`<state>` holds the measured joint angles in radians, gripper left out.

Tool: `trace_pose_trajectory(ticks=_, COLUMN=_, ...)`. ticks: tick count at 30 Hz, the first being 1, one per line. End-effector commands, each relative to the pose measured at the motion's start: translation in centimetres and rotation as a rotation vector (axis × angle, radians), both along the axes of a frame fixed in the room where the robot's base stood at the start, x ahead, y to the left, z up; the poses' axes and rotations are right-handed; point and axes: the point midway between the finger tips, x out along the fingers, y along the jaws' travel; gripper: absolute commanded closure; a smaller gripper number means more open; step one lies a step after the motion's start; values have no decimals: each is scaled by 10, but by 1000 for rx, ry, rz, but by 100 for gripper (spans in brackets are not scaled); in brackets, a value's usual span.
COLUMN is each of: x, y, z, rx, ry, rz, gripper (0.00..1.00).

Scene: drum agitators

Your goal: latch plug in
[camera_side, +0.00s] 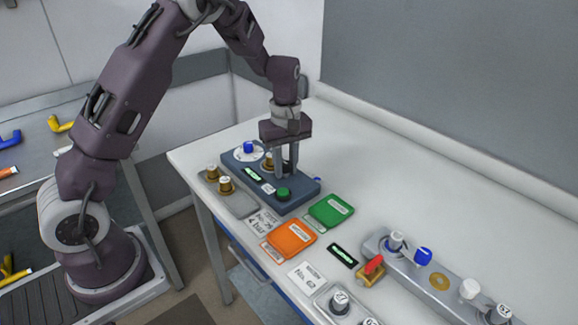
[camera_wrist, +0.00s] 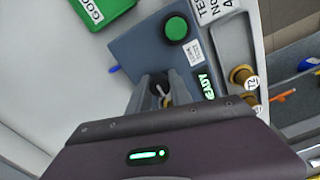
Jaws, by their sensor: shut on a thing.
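My gripper (camera_side: 287,172) is over the blue-grey box (camera_side: 301,189), fingers pointing down close to its top. In the wrist view the fingers (camera_wrist: 162,97) are shut around a small pale and brass-coloured part, mostly hidden between them. It looks like a plug, but how deep it sits cannot be told. In the side view a brass plug (camera_side: 267,159) shows right beside the fingers on the box. The box carries a green button (camera_side: 283,194), a lit green display (camera_side: 252,174) and a white round dial with a blue knob (camera_side: 248,147). The display reads READY in the wrist view (camera_wrist: 207,88).
Two brass plugs with white tops (camera_side: 225,184) stand in a grey tray (camera_side: 241,206) left of the box. A grey rail (camera_side: 408,262) with several knobs is at right. The back of the table is clear.

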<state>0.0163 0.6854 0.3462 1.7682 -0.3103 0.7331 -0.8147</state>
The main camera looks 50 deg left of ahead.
Motion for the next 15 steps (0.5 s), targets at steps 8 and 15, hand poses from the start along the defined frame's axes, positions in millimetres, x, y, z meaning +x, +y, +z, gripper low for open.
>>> trace_pose_trajectory(ticks=8, x=-6, y=0, z=-2, rx=-3, ry=20, rz=-6, gripper=60)
trace_pose_trajectory(ticks=15, x=-3, y=0, z=15, rx=-1, ry=10, rz=-7, gripper=60)
